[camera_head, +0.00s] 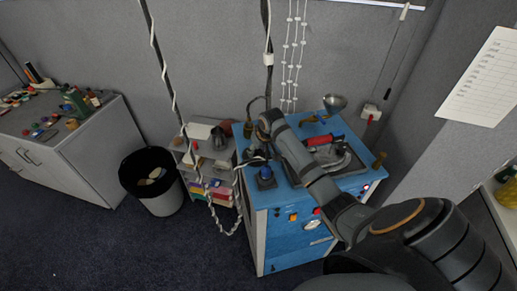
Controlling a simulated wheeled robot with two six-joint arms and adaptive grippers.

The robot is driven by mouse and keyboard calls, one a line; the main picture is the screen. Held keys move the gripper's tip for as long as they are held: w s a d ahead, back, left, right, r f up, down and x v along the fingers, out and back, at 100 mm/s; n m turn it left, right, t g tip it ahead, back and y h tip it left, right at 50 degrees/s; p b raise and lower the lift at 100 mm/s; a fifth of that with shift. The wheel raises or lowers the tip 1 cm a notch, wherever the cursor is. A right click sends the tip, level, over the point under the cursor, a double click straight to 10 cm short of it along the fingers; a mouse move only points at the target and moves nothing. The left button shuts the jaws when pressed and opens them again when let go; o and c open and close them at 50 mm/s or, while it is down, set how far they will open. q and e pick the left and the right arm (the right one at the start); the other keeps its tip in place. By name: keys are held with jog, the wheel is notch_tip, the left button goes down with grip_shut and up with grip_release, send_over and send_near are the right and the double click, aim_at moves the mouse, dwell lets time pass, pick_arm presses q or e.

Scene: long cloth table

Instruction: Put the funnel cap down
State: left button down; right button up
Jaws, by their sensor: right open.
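A shiny metal funnel (334,103) stands at the back right of the blue machine (300,235). I cannot make out for sure which piece is its cap. A small dark blue round piece (265,174) sits on the machine's front left corner. My right arm reaches in from the lower right across the machine top. My right gripper (257,157) is open at the machine's left side, a little behind the round piece. The gripper is small and partly hidden by its own wrist. My left gripper is out of view.
A red-handled part (324,140) lies beside a metal basin (340,163) on the machine. A low shelf (207,160) and a black bin (150,178) stand to the left. White chains (293,55) and cords hang behind. A grey cabinet (75,145) with small objects stands far left.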

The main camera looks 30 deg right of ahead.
jog(key=shift+r, duration=0.35)
jog(key=b+v, duration=0.4)
jog(key=v, duration=0.7)
jog(key=shift+s+r, duration=0.15)
jog(key=shift+r, duration=0.1)
